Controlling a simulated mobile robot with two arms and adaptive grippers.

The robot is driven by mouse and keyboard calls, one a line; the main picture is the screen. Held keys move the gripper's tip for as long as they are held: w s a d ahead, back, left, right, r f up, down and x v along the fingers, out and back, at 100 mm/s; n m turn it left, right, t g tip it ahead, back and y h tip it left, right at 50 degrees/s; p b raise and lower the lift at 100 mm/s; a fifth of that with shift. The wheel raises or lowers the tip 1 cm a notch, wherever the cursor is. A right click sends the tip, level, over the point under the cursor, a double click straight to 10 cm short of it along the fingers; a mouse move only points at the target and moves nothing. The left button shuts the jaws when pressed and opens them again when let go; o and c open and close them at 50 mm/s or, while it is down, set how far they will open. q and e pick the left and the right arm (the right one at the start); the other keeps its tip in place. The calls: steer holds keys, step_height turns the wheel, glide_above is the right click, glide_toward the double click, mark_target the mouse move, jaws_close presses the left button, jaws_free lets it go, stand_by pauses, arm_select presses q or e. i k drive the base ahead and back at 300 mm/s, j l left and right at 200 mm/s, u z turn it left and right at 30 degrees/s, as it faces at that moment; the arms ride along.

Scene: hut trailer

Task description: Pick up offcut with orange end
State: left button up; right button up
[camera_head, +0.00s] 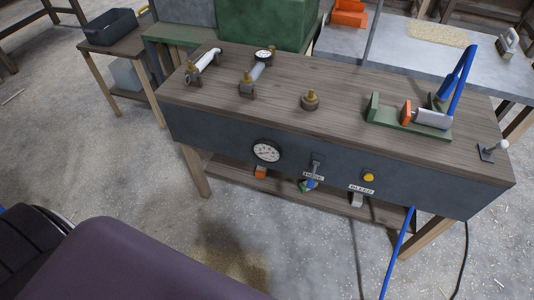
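A small orange piece (260,172) shows on the low shelf under the workbench, just below the round gauge. It is partly hidden by the bench's front panel, so I cannot tell for sure that it is the offcut with the orange end. Two more small pieces show on the same shelf to its right: one blue and green (307,185), one pale grey (357,199). Neither of my grippers is in view.
The workbench (330,85) carries fittings and a green fixture (384,118) with an orange block. Its front panel has a gauge (266,151), a lever and a yellow button (368,177). A blue hose (398,255) and dark cables hang at the right. Floor in front is open.

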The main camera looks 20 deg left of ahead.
mark_target(261, 172)
steer(key=j+z, duration=0.25)
steer(key=j, duration=0.5)
steer(key=i+j+z, duration=0.1)
steer(key=j+z, duration=0.15)
steer(key=j, duration=0.5)
steer(key=j+z, duration=0.25)
steer(key=j, duration=0.5)
steer(key=k+j+z, duration=0.25)
steer(key=j, duration=0.45)
steer(key=i+j, duration=0.05)
